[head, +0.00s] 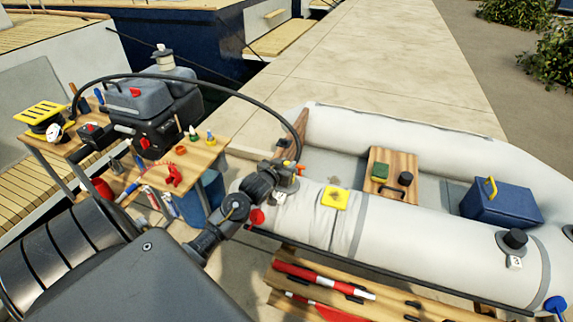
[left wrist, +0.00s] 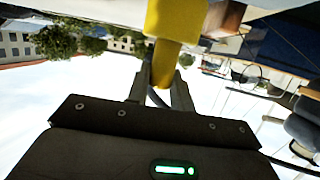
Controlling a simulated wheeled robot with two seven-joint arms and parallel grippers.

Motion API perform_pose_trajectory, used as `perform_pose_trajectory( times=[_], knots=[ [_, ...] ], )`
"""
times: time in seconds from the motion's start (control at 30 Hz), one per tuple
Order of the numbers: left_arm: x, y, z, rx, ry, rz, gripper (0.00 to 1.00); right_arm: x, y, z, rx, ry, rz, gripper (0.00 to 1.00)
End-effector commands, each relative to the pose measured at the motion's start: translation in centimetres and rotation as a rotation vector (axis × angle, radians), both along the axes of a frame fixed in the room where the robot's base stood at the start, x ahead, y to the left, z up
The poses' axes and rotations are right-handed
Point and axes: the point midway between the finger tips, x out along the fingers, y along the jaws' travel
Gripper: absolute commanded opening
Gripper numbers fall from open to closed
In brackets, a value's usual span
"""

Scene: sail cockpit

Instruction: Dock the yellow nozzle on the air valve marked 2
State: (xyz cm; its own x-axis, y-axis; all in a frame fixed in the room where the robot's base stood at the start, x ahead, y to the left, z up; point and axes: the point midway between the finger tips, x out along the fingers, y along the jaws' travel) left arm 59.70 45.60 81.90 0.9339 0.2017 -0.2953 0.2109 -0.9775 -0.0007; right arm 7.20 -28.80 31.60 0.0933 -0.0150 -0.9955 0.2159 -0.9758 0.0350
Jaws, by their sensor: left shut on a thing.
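My left gripper (head: 292,172) is above the near tube of the grey inflatable boat, toward its left end. In the left wrist view its fingers (left wrist: 162,88) are shut on the yellow nozzle (left wrist: 177,32). In the head view the nozzle is mostly hidden by the gripper, with a black hose (head: 235,90) arching to it from the left. A small white tag (head: 278,199) shows just below the gripper; I cannot read it or tell whether it belongs to valve 2. I cannot tell whether the nozzle touches a valve. My right gripper is not in view.
A black valve (head: 514,240) with a tag marked 3 sits on the tube at right. A yellow square piece (head: 335,198) lies on the tube near the gripper. A blue box (head: 502,201) and a wooden seat (head: 391,175) are inside the boat. A cluttered wooden table (head: 205,152) stands at left.

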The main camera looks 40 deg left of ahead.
Motion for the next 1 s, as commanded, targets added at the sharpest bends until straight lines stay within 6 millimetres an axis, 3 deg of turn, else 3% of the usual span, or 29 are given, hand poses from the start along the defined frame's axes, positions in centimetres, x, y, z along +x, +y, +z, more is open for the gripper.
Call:
perform_pose_trajectory(
  times=[1.0],
  knots=[
    [0.0, 0.0, -0.9, 0.0, 0.0, 0.0, 0.0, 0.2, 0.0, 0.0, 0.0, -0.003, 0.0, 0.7]
  ],
)
